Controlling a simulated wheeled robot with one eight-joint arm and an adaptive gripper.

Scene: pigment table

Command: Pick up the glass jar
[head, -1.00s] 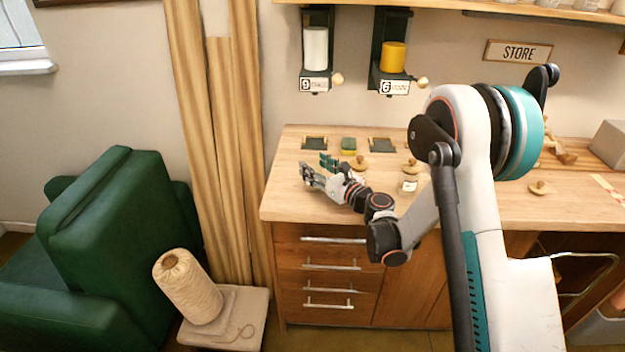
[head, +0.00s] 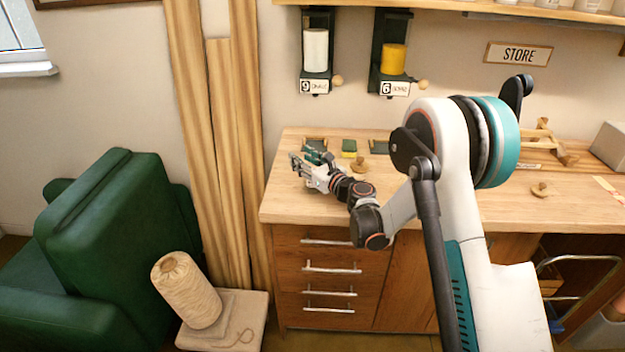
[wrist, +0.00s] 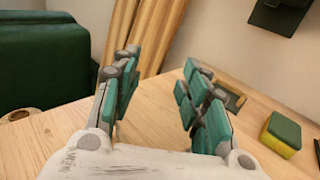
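My gripper (head: 303,158) is at the left part of the wooden counter (head: 290,208), low over its top. No glass jar shows in either view now. The spot where a small jar stood in the earlier head view is covered by my arm.
A yellow-green sponge (head: 349,148) lies right of my gripper, also in the wrist view (wrist: 282,135). A wooden knobbed lid (head: 361,164) lies near it. Two dispensers (head: 316,55) (head: 393,62) hang above the counter. A green armchair (head: 110,230) stands left.

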